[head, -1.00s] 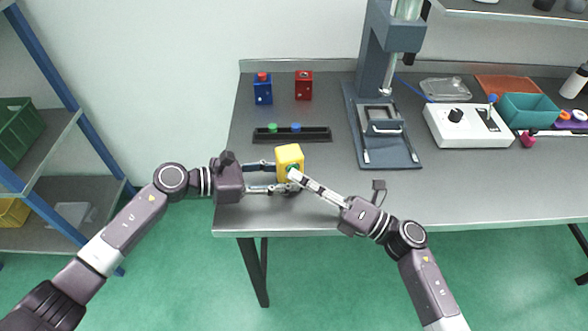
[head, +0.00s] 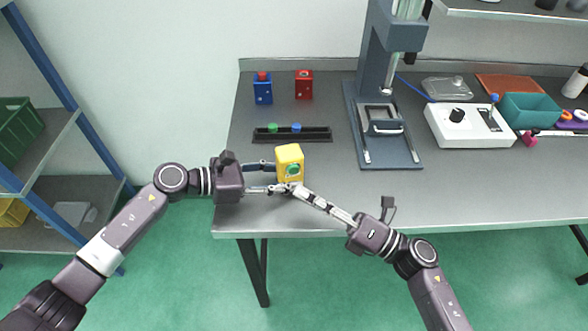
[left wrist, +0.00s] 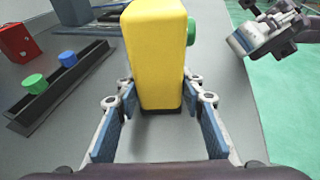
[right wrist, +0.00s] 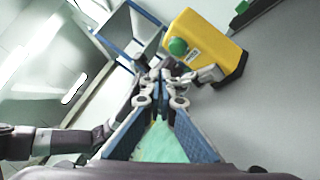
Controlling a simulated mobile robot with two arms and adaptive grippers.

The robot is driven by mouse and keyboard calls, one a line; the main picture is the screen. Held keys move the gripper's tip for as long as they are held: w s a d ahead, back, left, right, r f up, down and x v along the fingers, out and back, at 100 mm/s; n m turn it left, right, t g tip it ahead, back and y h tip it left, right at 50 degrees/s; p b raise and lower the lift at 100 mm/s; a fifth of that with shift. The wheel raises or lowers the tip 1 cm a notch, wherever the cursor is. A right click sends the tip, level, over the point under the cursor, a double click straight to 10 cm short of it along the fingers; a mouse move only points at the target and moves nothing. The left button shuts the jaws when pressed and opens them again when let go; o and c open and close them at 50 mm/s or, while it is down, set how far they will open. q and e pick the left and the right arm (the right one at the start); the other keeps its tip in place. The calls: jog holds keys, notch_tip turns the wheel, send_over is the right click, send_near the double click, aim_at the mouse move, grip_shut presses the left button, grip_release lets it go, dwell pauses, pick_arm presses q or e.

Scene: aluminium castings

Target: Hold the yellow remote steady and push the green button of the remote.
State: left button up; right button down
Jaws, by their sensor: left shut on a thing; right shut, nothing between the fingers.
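The yellow remote (head: 289,158) stands upright near the table's front left, with its green button (head: 292,170) on the side facing me. My left gripper (head: 276,178) is shut on the remote from the left; the left wrist view shows the yellow body (left wrist: 155,55) between both fingers and the button (left wrist: 191,31) on its right side. My right gripper (head: 290,188) is shut and empty, its tips just below and in front of the button. In the right wrist view the button (right wrist: 177,47) is clear of the shut fingertips (right wrist: 160,78).
Behind the remote lies a black tray (head: 262,135) with a green and a blue button piece. A blue box (head: 263,92) and a red box (head: 304,88) stand farther back. A grey press stand (head: 372,155) is to the right. The front right tabletop is clear.

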jog(key=shift+s+d+r, duration=0.1)
jog(key=shift+s+d, duration=0.05)
jog(key=shift+s, duration=0.45)
jog(key=shift+s+d+r, duration=0.1)
jog(key=shift+s+d, duration=0.05)
jog(key=shift+s, duration=0.4)
pick_arm(q)
jog(key=o, duration=0.9)
jog(key=shift+o, duration=0.2)
